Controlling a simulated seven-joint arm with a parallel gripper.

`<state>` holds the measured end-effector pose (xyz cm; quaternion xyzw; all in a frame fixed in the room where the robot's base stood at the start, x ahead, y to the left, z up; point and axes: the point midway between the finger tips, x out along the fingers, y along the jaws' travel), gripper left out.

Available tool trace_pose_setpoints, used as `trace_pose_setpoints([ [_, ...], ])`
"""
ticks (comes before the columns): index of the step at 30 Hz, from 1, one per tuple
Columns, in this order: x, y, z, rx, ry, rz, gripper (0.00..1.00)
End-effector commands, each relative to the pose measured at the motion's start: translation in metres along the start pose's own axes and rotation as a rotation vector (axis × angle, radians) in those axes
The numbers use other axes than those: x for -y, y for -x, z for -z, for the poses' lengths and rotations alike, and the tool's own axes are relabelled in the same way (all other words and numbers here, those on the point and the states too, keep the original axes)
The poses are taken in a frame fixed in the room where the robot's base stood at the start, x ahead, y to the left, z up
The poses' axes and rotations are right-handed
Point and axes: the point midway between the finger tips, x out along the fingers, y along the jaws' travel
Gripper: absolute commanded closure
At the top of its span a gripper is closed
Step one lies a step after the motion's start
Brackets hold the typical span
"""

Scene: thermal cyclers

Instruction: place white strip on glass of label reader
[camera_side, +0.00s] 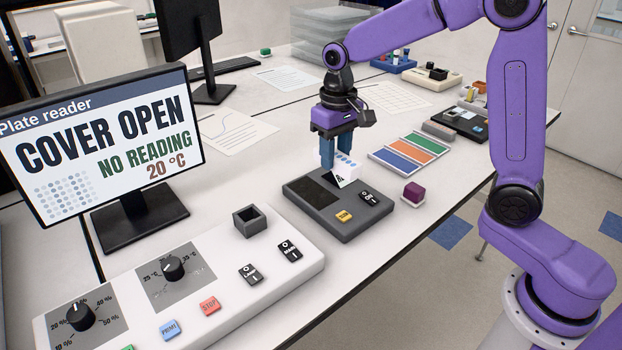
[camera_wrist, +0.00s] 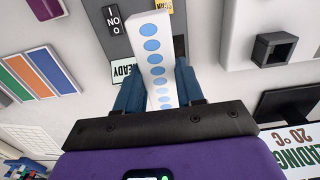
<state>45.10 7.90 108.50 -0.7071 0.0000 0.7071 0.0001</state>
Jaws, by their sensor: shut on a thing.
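The white strip (camera_side: 348,162) has a row of blue dots along it, which show clearly in the wrist view (camera_wrist: 152,45). My gripper (camera_side: 336,152) is shut on the strip, with one blue finger on each side of it; the gripper also shows in the wrist view (camera_wrist: 160,92). The label reader (camera_side: 345,231) is a dark grey box with a dark glass pane (camera_side: 314,191) on top. The strip is over the reader's back part, beside the glass in the side view. I cannot tell whether it touches the reader.
The reader carries a yellow button (camera_side: 344,216), a black rocker switch (camera_side: 369,197) and a white READY sign (camera_wrist: 125,71). A knobbed console (camera_side: 215,262) stands in front left.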

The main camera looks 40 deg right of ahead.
Motion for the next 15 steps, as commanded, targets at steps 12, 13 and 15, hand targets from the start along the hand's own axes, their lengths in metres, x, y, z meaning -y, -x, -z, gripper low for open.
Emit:
trace_pose_setpoints([
  [12, 0.009, -0.053, 0.053, 0.002, -0.001, 0.0, 0.93],
  [13, 0.009, -0.055, 0.055, 0.001, -0.001, 0.0, 0.93],
  [15, 0.01, -0.059, 0.058, 0.001, 0.0, 0.0, 0.93],
])
